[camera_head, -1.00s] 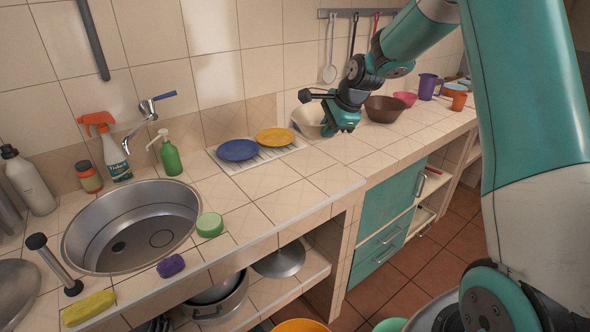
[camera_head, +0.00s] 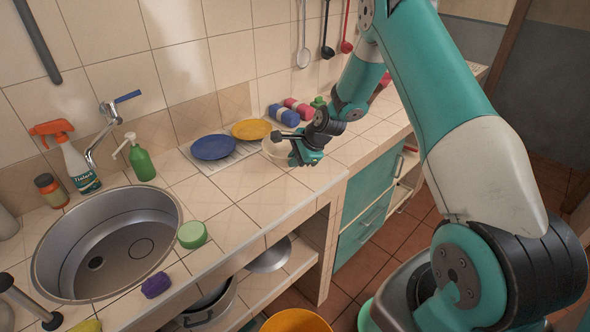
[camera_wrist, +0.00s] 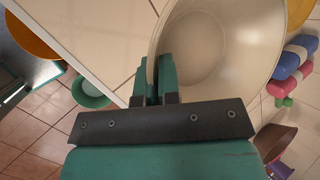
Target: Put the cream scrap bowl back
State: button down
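The cream bowl (camera_head: 276,148) is over the counter, just right of the yellow plate and partly hidden behind my gripper. In the wrist view the bowl (camera_wrist: 215,50) fills the upper middle, with its inside facing the camera and looking empty. My gripper (camera_head: 304,158) is at the bowl's right side in the head view. In the wrist view my gripper (camera_wrist: 154,75) has one finger outside and one inside the bowl's near wall, closed on the rim. I cannot tell whether the bowl's base touches the tiles.
A blue plate (camera_head: 214,147) and a yellow plate (camera_head: 251,129) lie left of the bowl. Blue and pink rolls (camera_wrist: 290,62) are beyond it, and a brown bowl (camera_wrist: 276,140) is farther along. The sink (camera_head: 110,250) is at left. The counter's front edge is close.

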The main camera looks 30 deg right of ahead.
jog(key=shift+f+p, duration=0.6)
jog(key=shift+f, duration=2.05)
jog(key=shift+f, duration=0.1)
jog(key=c, duration=1.3)
grip_release()
jog(key=shift+c, duration=0.2)
